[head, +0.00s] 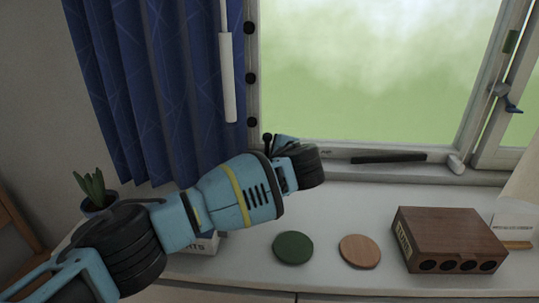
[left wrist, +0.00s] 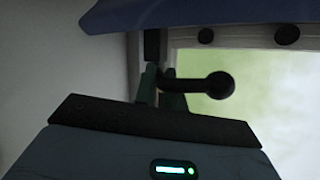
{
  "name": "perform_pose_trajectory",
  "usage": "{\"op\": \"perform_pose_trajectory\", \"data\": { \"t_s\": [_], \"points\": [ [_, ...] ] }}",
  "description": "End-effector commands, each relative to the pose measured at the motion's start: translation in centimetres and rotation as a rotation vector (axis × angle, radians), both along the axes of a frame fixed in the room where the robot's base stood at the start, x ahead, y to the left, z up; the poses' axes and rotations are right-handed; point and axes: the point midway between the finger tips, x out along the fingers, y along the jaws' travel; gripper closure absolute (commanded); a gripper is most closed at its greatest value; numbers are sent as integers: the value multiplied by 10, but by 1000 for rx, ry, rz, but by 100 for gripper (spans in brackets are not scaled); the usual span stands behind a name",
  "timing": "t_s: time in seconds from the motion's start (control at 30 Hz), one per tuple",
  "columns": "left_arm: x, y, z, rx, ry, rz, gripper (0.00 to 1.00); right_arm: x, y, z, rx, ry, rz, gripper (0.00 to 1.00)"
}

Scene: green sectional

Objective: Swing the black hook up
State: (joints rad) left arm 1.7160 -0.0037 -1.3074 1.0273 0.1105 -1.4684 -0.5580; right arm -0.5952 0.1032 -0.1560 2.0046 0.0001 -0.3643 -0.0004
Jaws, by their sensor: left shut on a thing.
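The black hook (left wrist: 205,87) is a short dark bar ending in a round ball, lying roughly level in the left wrist view. In the head view a small part of the hook (head: 267,139) shows at the lower left corner of the window frame. My left gripper (head: 280,146) reaches to this corner, and its arm hides part of the sill. In the left wrist view my left gripper (left wrist: 161,88) has its green fingers shut on the bar, beside the ball. The hook's mount is partly hidden. My right gripper is not in view.
A blue curtain (head: 160,90) and a white rod (head: 227,80) hang left of the window. The white counter holds a potted plant (head: 95,190), a green disc (head: 293,248), a tan disc (head: 359,251) and a brown box (head: 450,238). A dark bar (head: 388,158) lies along the sill.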

Motion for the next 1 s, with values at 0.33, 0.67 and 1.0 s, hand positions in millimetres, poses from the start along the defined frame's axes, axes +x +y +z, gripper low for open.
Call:
{"op": "perform_pose_trajectory", "data": {
  "t_s": [0.33,0.67,1.0],
  "points": [
    [4,-1,6,0,64,1,100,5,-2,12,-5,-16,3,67],
    [4,0,5,0,70,-1,100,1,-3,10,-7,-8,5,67],
    [4,0,5,1,69,0,67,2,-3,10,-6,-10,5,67]
  ]
}}
